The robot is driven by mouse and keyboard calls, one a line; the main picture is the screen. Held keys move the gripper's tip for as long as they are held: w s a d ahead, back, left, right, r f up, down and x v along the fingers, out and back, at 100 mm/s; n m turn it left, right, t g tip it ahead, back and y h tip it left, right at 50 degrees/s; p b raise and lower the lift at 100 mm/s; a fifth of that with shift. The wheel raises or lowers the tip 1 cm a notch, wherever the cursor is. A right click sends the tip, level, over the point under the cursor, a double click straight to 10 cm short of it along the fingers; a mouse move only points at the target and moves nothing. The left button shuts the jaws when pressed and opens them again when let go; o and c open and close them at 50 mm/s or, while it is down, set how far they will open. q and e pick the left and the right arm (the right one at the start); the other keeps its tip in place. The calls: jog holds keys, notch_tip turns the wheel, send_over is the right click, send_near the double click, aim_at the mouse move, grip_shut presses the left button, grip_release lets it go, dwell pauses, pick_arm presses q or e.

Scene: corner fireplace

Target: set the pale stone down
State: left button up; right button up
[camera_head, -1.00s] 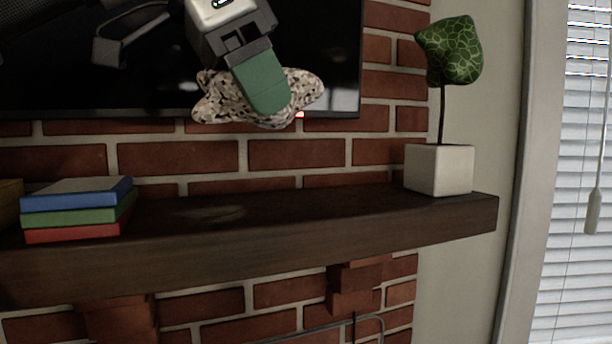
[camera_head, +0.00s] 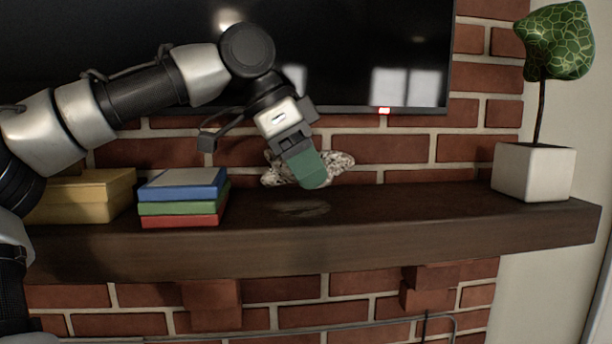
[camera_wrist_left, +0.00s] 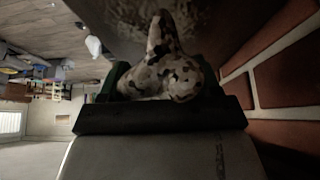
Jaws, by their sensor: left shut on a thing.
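The pale stone (camera_head: 340,162) is speckled cream, brown and black. My left gripper (camera_head: 306,170), with green fingers, is shut on it and holds it over the middle of the dark wooden mantel shelf (camera_head: 400,230). The gripper's front finger hides part of the stone in the head view. My right gripper is not in view.
Stacked books (camera_head: 182,204) and a yellow box (camera_head: 85,197) stand left of the stone. A plant in a white pot (camera_head: 533,172) stands at the right end. A television (camera_head: 400,60) hangs above on the brick wall. The shelf between stone and pot is clear.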

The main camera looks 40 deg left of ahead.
pick_arm(q)
jog(key=shift+a+f, duration=0.1)
jog(key=shift+f, duration=0.8)
jog(key=shift+a+f, duration=0.15)
jog(key=o, duration=1.3)
jog(key=shift+f, duration=0.1)
jog(key=shift+c, duration=0.2)
jog(key=v, duration=1.2)
jog(key=shift+w, duration=0.1)
